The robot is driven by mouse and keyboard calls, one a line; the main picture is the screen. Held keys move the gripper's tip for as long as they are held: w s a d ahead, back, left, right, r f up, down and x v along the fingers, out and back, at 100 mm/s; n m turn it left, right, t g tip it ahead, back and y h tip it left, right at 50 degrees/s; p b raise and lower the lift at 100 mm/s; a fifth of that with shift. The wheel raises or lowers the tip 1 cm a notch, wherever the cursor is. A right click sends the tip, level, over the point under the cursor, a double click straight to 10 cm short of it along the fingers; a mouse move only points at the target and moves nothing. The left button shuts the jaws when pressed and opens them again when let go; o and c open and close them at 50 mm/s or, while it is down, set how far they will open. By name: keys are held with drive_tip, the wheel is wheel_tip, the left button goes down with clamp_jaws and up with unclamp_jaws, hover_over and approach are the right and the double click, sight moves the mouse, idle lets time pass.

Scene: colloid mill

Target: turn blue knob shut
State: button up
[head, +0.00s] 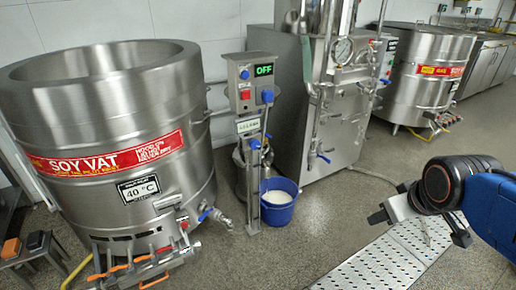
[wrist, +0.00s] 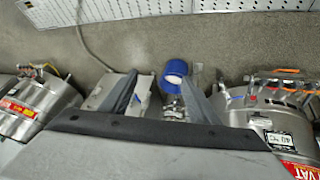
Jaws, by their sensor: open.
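A control box (head: 250,80) on a post shows a green OFF display. A blue valve handle (head: 255,144) is lower on the post, above a blue bucket (head: 278,210) of white liquid. The soy vat (head: 105,110) has a blue-handled outlet valve (head: 206,214). My gripper (head: 420,226) is open and empty, right of the post and apart from it. In the wrist view, my open fingers (wrist: 160,82) show with the bucket (wrist: 175,68) beyond them.
A steel machine (head: 320,110) with pipes and a gauge stands right of the post, with a blue handle (head: 323,158) low on its front. A second vat (head: 425,80) stands behind. A perforated floor drain (head: 375,265) runs in front.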

drive_tip(key=w+a+f+n+t, duration=0.25)
drive_tip(key=w+n, duration=0.65)
drive_tip(key=w, duration=0.6)
drive_tip(key=n+t+y, duration=0.6)
drive_tip(key=n+y, duration=0.5)
drive_tip(key=n, duration=1.6)
approach(256, 146)
drive_tip(key=shift+m, duration=0.3)
drive_tip(key=x, duration=0.8)
drive_tip(key=shift+w+r, duration=0.1)
drive_tip(key=shift+w, duration=0.05)
drive_tip(key=c, duration=1.1)
